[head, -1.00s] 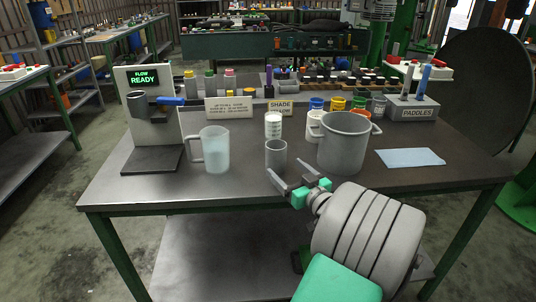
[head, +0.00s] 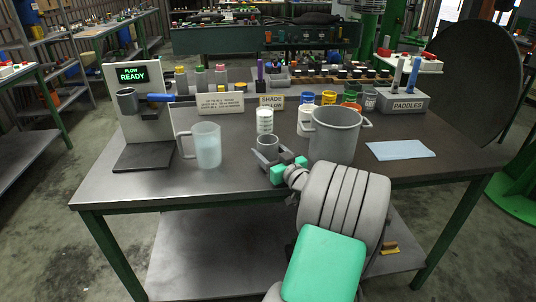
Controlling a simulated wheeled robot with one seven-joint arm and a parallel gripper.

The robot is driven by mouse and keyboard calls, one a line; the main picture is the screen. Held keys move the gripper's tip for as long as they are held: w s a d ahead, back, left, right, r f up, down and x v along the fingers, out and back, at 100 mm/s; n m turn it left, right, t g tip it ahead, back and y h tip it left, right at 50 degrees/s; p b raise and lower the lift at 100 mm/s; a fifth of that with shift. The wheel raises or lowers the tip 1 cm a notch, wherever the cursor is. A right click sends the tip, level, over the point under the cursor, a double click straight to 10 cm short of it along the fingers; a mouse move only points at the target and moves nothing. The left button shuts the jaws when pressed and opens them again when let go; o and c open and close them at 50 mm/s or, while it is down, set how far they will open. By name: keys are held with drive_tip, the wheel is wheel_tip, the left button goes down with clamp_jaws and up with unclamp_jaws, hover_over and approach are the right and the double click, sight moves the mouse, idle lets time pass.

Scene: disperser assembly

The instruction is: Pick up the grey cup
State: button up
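The small grey cup (head: 267,144) stands upright on the dark workbench, between the frosted measuring jug and the large grey pot. My gripper (head: 271,156) is at the cup, with its dark fingers spread on either side of the lower part. The fingers look open; whether either touches the cup I cannot tell. The cup's base is partly hidden by the gripper. Another grey cup-like vessel (head: 127,102) sits on the flow stand at the left.
The jug (head: 207,146) is left of my gripper. The large grey pot (head: 334,136) is close on the right, and a white tub (head: 264,121) stands just behind the cup. A blue cloth (head: 400,150) lies farther right. The bench's front left is clear.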

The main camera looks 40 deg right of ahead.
drive_tip(key=c, duration=1.1)
drive_tip(key=shift+r, duration=0.1)
